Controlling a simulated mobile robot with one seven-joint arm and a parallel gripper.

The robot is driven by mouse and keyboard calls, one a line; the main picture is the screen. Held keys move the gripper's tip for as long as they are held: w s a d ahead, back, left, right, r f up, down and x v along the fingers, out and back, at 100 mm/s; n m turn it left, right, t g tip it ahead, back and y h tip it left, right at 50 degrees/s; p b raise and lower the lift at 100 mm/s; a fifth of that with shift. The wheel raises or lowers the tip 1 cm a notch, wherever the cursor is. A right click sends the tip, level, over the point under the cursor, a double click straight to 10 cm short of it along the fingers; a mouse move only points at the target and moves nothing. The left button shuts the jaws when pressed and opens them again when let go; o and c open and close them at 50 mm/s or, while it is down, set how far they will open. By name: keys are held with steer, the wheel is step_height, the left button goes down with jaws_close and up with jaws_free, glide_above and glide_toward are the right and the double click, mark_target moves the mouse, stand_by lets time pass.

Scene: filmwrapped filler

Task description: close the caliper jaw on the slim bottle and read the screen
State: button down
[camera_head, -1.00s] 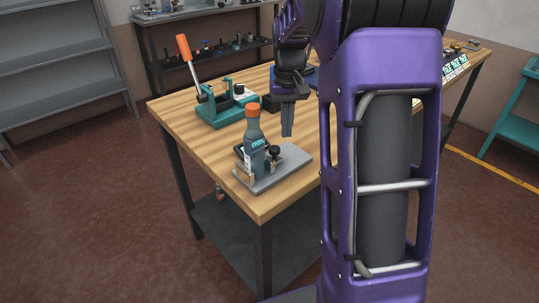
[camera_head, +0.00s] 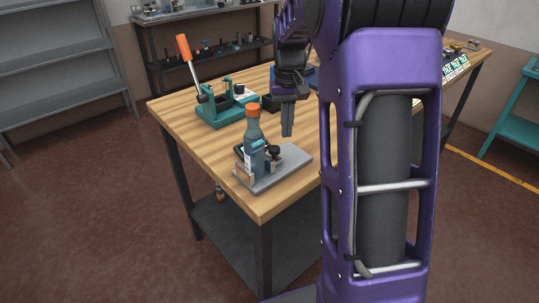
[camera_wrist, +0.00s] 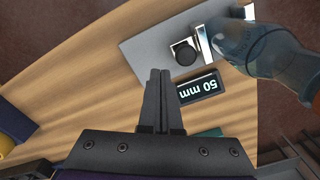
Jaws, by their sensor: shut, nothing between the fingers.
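The slim bottle (camera_head: 253,134), dark teal with an orange cap, stands on the grey plate of the caliper fixture (camera_head: 289,170). In the wrist view the bottle (camera_wrist: 262,52) is at the upper right, beside the caliper jaw (camera_wrist: 203,44). A black knob (camera_wrist: 184,53) sits on the slide; it also shows in the head view (camera_head: 274,153). Whether the jaw touches the bottle I cannot tell.
A teal toggle press (camera_head: 222,106) with an orange handle stands at the table's left back. A small dark block (camera_head: 270,103) is behind my gripper. The wooden table (camera_head: 205,142) is clear left of the fixture. Shelves stand behind.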

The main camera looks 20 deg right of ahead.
steer(key=shift+f, duration=0.15)
steer(key=shift+f+b, duration=1.4)
steer(key=shift+f, duration=1)
steer(key=shift+s+a, duration=0.3)
steer(key=shift+a, duration=0.45)
steer(key=shift+w+d, duration=0.1)
steer(key=shift+d, duration=0.15)
steer(key=shift+w+d+p, duration=0.15)
steer(key=shift+d+p, duration=0.15)
steer(key=shift+d, duration=0.05)
step_height(320, 180, up, 6)
steer(key=p, duration=0.5)
stand_by(0.3)
